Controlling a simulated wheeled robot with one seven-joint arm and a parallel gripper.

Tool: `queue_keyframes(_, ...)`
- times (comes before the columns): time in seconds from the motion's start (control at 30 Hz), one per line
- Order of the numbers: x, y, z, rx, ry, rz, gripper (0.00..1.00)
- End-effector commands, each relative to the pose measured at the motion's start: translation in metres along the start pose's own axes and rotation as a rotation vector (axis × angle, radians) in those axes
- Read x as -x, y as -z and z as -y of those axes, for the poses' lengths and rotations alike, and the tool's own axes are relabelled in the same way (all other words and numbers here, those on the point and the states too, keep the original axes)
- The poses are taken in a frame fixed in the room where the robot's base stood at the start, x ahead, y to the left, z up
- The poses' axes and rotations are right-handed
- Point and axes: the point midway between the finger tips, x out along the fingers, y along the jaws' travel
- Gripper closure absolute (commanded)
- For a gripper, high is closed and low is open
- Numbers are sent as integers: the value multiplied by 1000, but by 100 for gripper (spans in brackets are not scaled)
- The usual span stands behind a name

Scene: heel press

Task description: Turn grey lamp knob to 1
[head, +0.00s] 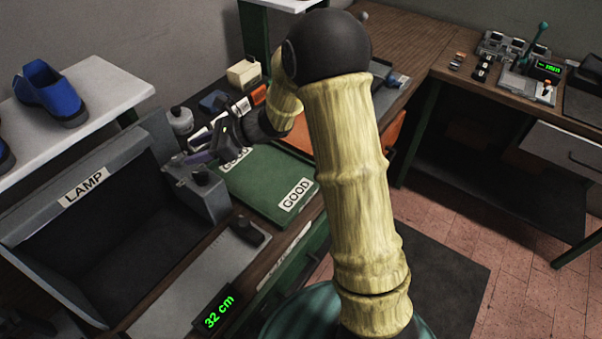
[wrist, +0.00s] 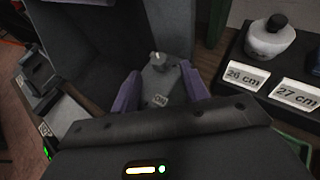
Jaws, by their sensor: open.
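The lamp box (head: 85,235) is a dark open-fronted box with a LAMP label, at the left in the head view. A grey block (head: 198,192) stands at its right end, with a small knob (head: 203,176) on top. In the wrist view the grey knob (wrist: 158,60) sits between and slightly beyond the purple fingers; its pointer setting is too small to read. A small label lies nearer on the panel (wrist: 160,82). My gripper (head: 190,158) is open, with its fingers over the block; it also shows in the wrist view (wrist: 158,76). Contact cannot be told.
A green board marked GOOD (head: 265,183) lies right of the block. A black knob-like part (head: 246,230) and a 32 cm display (head: 218,312) are in front. A white bottle (head: 180,120) stands behind.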

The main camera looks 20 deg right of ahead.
Motion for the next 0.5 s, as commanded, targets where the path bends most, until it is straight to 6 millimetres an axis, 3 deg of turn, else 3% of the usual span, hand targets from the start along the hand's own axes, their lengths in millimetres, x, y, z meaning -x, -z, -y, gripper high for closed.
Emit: queue_keyframes(0.5,84,0,0,2,0,1,55)
